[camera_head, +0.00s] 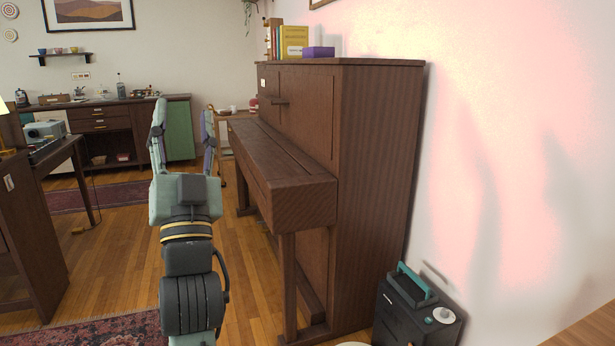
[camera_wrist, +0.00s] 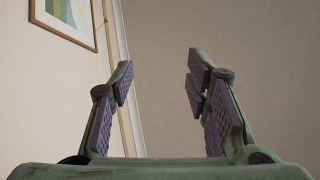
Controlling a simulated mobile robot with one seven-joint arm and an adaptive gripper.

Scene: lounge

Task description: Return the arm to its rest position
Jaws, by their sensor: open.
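My gripper (camera_head: 183,138) shows in the head view at the end of my raised arm, left of the piano, with its two fingers pointing up and apart. In the wrist view my gripper (camera_wrist: 160,95) is open, with purple-padded fingers on both sides and nothing between them. The fingers touch nothing that I can see.
A dark wooden upright piano (camera_head: 365,160) stands close to the right of my arm, with books (camera_head: 293,41) and a purple box (camera_head: 318,52) on top. A black box with a teal handle (camera_head: 415,310) is at lower right. A desk (camera_head: 60,152) stands left. Wooden floor (camera_head: 120,255) lies between.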

